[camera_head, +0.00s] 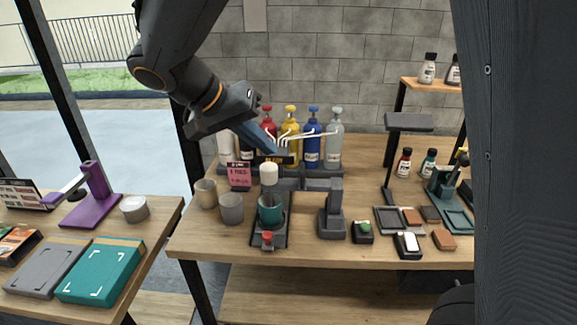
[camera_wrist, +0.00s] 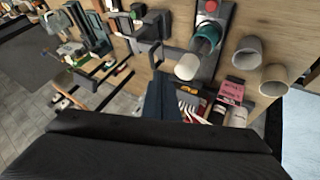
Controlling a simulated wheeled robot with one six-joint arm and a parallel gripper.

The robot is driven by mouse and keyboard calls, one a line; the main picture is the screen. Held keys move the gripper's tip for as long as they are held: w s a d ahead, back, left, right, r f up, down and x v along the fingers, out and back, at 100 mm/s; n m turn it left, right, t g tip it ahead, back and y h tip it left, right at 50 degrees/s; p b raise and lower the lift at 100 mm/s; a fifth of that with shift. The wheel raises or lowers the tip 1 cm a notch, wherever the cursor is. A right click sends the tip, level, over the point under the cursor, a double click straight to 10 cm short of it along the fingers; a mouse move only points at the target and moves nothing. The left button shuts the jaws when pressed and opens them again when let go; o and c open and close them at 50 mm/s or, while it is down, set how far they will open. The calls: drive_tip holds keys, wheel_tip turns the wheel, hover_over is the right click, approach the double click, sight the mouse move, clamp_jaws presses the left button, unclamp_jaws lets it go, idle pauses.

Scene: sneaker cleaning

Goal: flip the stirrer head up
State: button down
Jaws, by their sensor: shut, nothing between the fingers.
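The stirrer (camera_head: 268,238) stands near the front middle of the table, with a dark base and a red knob at its front. Its white cylindrical part (camera_head: 269,174) is upright, above a teal cup (camera_head: 270,212). In the wrist view the white part (camera_wrist: 187,67) and the teal cup (camera_wrist: 207,33) lie just beyond the fingertips. My gripper (camera_head: 271,131) is shut and empty, reaching down from the upper left behind the white part; it also shows in the wrist view (camera_wrist: 160,85). I cannot tell whether the fingers touch the stirrer. A dark bar behind the white part is partly hidden.
Pump bottles (camera_head: 291,138) stand close behind my gripper. A pink sign (camera_head: 239,176) and two grey-beige cups (camera_head: 231,208) are left of the stirrer. A dark grey stand (camera_head: 332,212) is to its right. Brushes, small bottles and trays fill the right side.

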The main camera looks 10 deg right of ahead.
drive_tip(key=p, duration=0.3)
hover_over(289, 184)
wheel_tip(289, 184, down, 8)
drive_tip(key=shift+r, duration=0.15)
drive_tip(key=shift+r, duration=0.1)
